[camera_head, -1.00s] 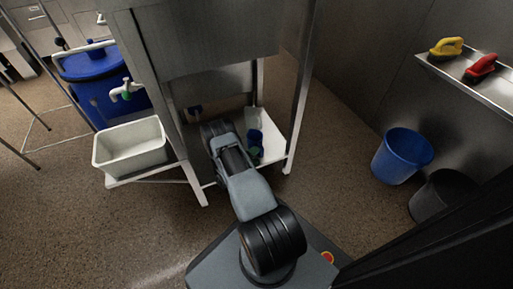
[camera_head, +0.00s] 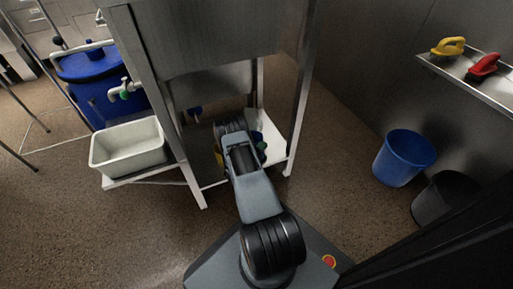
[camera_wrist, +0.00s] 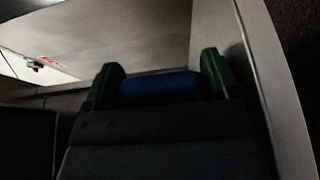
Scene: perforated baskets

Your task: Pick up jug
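A blue object, seemingly the jug (camera_wrist: 160,86), shows between the two green fingers of my gripper (camera_wrist: 160,78) in the wrist view. The fingers stand wide apart, one on each side of it; whether they touch it I cannot tell.
The steel stand (camera_head: 222,50) with its legs surrounds my reaching arm. A white tray (camera_head: 275,152) lies on its right side. A white basin (camera_head: 128,146) and blue barrel (camera_head: 92,80) stand left. Blue (camera_head: 404,157) and dark (camera_head: 441,197) buckets stand right, with open floor before them.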

